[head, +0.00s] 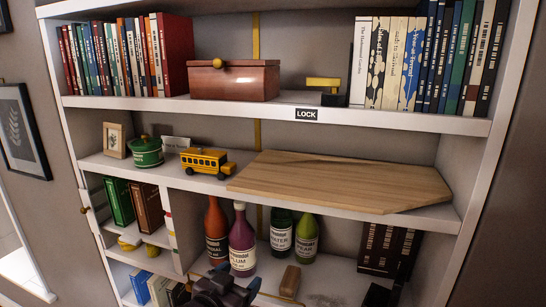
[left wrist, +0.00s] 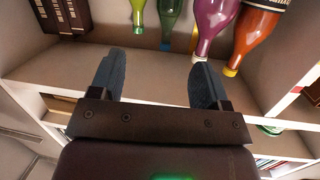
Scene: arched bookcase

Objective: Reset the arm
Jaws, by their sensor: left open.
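My left gripper (head: 226,281) shows at the bottom of the head view, in front of the lower bottle shelf. In the left wrist view the gripper (left wrist: 155,72) has its two blue-grey fingers wide apart, with nothing between them. The bottles stand behind the fingers there, apart from them, and look upside down. My right gripper cannot be made out in either view.
The purple bottle (head: 242,243), red bottle (head: 216,234) and two green bottles stand on the lower shelf by a small wooden block (head: 290,281). Brown books (head: 385,248) stand at right. Above are a wooden board (head: 340,182) and yellow bus (head: 205,161).

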